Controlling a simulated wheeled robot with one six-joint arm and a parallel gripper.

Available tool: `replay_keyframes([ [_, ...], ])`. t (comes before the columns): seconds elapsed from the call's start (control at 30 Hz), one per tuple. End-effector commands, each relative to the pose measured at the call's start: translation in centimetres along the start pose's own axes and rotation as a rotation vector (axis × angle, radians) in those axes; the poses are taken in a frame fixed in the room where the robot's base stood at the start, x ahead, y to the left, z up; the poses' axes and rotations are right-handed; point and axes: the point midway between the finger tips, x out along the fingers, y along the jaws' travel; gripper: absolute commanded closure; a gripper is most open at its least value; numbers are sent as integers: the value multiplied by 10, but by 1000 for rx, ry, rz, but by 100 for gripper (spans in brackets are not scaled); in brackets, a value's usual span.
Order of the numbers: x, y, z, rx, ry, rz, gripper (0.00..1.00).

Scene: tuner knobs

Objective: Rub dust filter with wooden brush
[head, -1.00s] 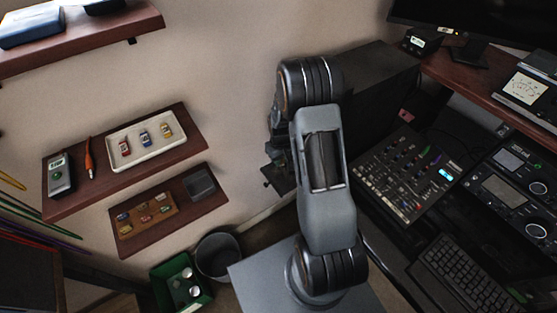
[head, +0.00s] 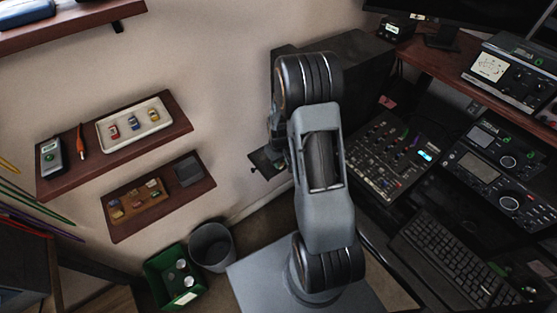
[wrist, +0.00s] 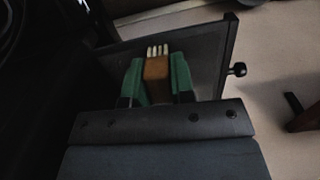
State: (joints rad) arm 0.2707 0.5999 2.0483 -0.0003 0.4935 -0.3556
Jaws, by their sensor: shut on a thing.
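In the wrist view, my gripper (wrist: 157,80) has green fingers shut on the wooden brush (wrist: 157,69). The brush's pale bristles point away from my wrist, over a dark framed panel (wrist: 203,62) that looks like the dust filter. I cannot tell whether the bristles touch the panel. A small black knob sticks out from its right edge. In the head view, part of this dark panel (head: 265,162) shows left of my arm, by the wall. My gripper and the brush are hidden behind my arm there.
A dark cabinet (head: 365,62) stands behind my arm. A mixer (head: 388,157) and a keyboard (head: 452,262) lie to the right. Wall shelves with toy cars (head: 135,125) are left. A grey bin (head: 212,246) and green crate (head: 150,268) stand on the floor.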

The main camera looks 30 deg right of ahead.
Motion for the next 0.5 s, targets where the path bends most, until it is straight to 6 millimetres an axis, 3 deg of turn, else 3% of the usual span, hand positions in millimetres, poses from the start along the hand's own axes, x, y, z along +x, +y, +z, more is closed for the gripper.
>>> replay_keyframes([
  [0.1, 0, 0, 3, -1, -1, 0, 100],
  [0.23, -27, 0, 2, -3, 3, 1, 100],
  [0.5, -49, -1, 2, -3, 1, 0, 100],
])
